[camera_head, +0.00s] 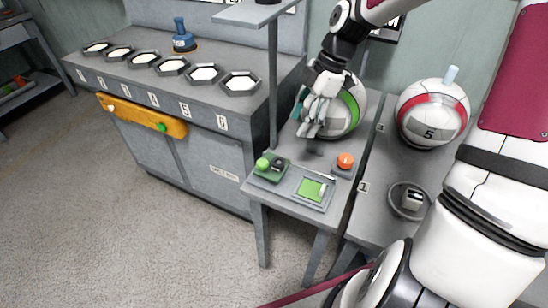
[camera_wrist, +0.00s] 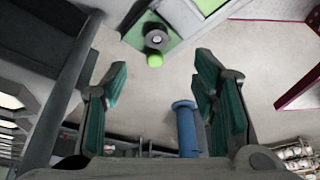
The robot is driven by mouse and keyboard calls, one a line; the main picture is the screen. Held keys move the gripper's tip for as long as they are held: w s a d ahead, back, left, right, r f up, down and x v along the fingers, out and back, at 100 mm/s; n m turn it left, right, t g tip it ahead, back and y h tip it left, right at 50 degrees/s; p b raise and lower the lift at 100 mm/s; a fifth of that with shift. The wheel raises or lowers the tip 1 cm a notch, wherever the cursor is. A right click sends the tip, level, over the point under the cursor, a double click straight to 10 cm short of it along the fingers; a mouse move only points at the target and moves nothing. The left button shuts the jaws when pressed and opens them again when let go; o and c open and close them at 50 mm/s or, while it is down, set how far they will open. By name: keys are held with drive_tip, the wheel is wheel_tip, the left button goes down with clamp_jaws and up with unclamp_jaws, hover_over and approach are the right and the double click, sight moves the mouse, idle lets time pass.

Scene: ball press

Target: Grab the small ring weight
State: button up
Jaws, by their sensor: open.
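A small dark ring-shaped piece (camera_head: 280,165) sits on a green block (camera_head: 272,174) on the small grey table, beside a green ball-shaped knob (camera_head: 262,163). In the wrist view the dark piece (camera_wrist: 156,38) shows a pale round centre, above the green knob (camera_wrist: 155,60). I cannot tell for sure that it is the ring weight. My gripper (camera_head: 312,129) is open and empty, its fingers pointing down, behind and above the block in the head view. In the wrist view the dark piece lies beyond the gap between my fingers (camera_wrist: 160,85), apart from them.
An orange knob (camera_head: 345,160) and a green-screened panel (camera_head: 312,189) share the table, with a post (camera_head: 273,85) at its left. A green-striped ball (camera_head: 350,108) stands behind my gripper. A red-striped ball (camera_head: 432,113) and round dark fixture (camera_head: 409,212) are right.

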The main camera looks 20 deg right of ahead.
sight(278, 162)
drive_tip(key=b+x, duration=0.1)
drive_tip(key=x, duration=0.6)
drive_tip(key=b+x, duration=0.2)
drive_tip(key=x, duration=0.5)
drive_tip(key=shift+w+a, duration=0.2)
drive_tip(key=shift+w, duration=0.05)
drive_tip(key=shift+r, duration=0.1)
clamp_jaws()
